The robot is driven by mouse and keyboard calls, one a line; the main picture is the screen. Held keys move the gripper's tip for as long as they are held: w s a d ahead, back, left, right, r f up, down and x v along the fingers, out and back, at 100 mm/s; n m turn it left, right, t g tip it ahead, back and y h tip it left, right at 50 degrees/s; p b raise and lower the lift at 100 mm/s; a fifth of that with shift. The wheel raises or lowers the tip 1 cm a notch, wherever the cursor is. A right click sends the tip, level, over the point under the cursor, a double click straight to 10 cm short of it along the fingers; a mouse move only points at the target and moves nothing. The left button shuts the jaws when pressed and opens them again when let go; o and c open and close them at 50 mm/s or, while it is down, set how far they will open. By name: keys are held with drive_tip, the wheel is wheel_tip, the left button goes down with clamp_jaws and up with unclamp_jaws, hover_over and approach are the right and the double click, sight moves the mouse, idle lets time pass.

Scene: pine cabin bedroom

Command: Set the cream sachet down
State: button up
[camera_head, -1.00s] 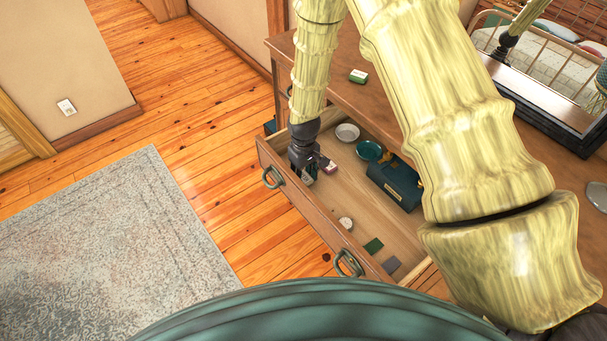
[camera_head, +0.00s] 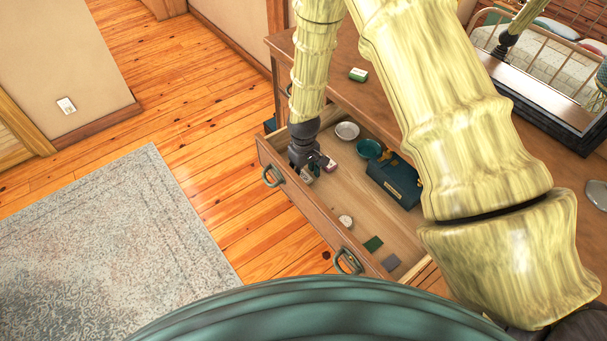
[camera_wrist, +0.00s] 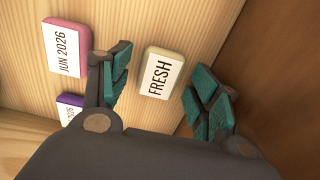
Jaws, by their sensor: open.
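The cream sachet (camera_wrist: 151,83), with a white label reading FRESH, lies on the pale wooden floor of the open drawer (camera_head: 340,205). In the wrist view it sits between my gripper's two spread fingers (camera_wrist: 160,76), with a gap to each side. My gripper (camera_head: 312,169) is open and low inside the drawer's far left end in the head view. There the gripper mostly hides the sachet.
A pink sachet labelled JUN 2026 (camera_wrist: 68,48) and a purple one (camera_wrist: 70,108) lie left of my gripper. The drawer also holds a white dish (camera_head: 347,130), a teal bowl (camera_head: 368,149), a dark teal box (camera_head: 394,186) and small flat pieces (camera_head: 373,244). The drawer front (camera_head: 310,215) stands close by.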

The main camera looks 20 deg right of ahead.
sight(304, 177)
wheel_tip(304, 177, up, 12)
drive_tip(key=b, duration=0.3)
idle(0.5)
drive_tip(key=shift+c, duration=0.2)
idle(1.0)
